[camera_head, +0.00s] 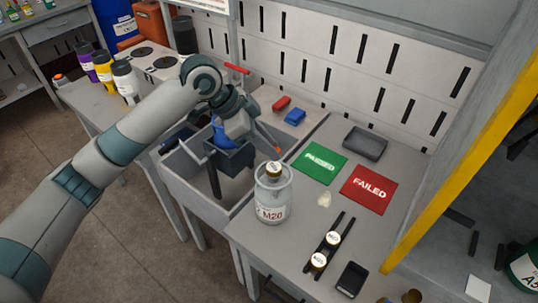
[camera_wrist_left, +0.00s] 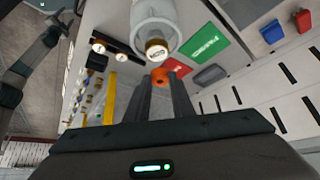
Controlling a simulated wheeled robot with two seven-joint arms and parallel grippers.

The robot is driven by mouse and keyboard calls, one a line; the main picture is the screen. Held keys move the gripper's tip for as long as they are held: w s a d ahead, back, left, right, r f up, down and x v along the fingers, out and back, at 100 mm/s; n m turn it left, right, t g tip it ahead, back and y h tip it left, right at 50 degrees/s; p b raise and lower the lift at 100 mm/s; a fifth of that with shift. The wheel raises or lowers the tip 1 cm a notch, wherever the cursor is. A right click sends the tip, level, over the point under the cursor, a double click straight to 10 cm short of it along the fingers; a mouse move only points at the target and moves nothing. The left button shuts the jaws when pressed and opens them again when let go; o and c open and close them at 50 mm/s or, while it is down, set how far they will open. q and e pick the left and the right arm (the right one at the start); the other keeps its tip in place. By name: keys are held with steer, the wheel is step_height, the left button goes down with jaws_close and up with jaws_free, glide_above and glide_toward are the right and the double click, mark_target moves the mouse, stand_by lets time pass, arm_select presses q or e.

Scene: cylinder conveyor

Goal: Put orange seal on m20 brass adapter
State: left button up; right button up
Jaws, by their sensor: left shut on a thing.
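My left gripper (camera_head: 277,149) is shut on the small orange seal (camera_head: 279,151), which shows between the fingertips in the wrist view (camera_wrist_left: 160,75). The gripper is above and behind the grey cylinder marked M20 (camera_head: 272,205), which stands upright on the table. The brass adapter (camera_head: 274,169) sits on top of the cylinder and also shows in the wrist view (camera_wrist_left: 157,50). The seal is close to the adapter but looks apart from it. My right gripper is not in view.
A green PASSED mat (camera_head: 320,165) and a red FAILED mat (camera_head: 368,189) lie right of the cylinder. A grey tray (camera_head: 365,143) is behind them. A dark rack (camera_head: 329,246) holds two round white-topped pieces. A sink-like bin (camera_head: 178,174) is left of the cylinder.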

arm_select(q)
step_height(320, 180, down, 4)
steer(key=shift+r+p, duration=0.25)
steer(key=shift+p, duration=0.55)
steer(key=shift+f, duration=0.25)
steer(key=shift+f, duration=0.1)
steer(key=o, duration=1)
steer(key=b+v, duration=0.3)
steer(key=v, duration=0.9)
